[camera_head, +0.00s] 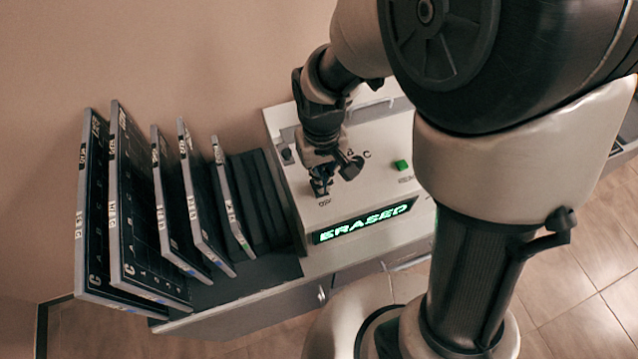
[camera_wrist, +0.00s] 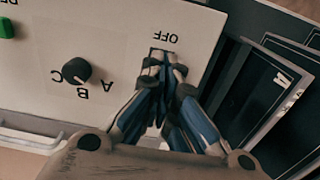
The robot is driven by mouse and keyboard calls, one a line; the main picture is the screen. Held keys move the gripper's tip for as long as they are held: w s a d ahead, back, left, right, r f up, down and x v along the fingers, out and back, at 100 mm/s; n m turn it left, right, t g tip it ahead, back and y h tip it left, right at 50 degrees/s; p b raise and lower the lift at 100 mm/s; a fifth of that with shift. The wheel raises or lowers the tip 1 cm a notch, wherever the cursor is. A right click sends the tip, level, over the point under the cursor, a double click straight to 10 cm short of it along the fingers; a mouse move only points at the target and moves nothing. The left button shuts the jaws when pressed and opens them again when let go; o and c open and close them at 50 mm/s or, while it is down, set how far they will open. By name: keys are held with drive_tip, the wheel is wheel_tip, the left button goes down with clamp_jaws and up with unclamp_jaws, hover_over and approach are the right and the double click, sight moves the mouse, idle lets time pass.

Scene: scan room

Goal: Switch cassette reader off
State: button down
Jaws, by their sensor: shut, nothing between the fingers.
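The cassette reader (camera_head: 380,135) is a white box with a lit green display (camera_head: 365,221) that reads ERASED. Its top panel also fills much of the wrist view (camera_wrist: 120,30). A small switch slot (camera_wrist: 160,52) sits beside the label OFF on the panel. My gripper (camera_head: 321,188) is over the panel's front left part. In the wrist view my gripper (camera_wrist: 166,66) has its fingertips together, empty, right at the switch slot. The fingertips cover most of the switch, so I cannot tell its position or whether they touch it.
A black dial (camera_wrist: 76,71) marked A, B, C and a green button (camera_head: 401,165) are on the same panel. Several upright cassettes (camera_head: 135,210) stand in a dark rack (camera_head: 262,277) left of the reader. A wall is behind; tiled floor (camera_head: 580,285) shows at right.

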drive_tip(key=shift+f+b, duration=0.8)
drive_tip(key=shift+f, duration=0.3)
idle(0.6)
wheel_tip(320, 180, up, 7)
drive_tip(key=p, duration=0.6)
idle(0.4)
idle(0.4)
drive_tip(key=s+d+r+m+t, duration=0.1)
drive_tip(key=s+d+r+t, duration=0.1)
drive_tip(key=s+d+r, duration=0.3)
drive_tip(key=s+d+r+m+t+b, duration=0.1)
drive_tip(key=s+d+r+m+t, duration=0.1)
drive_tip(key=s+d+r, duration=0.4)
wheel_tip(320, 180, up, 5)
drive_tip(key=s, duration=0.2)
drive_tip(key=shift+s+r+t+b, duration=0.2)
drive_tip(key=shift+s+t+b, duration=0.1)
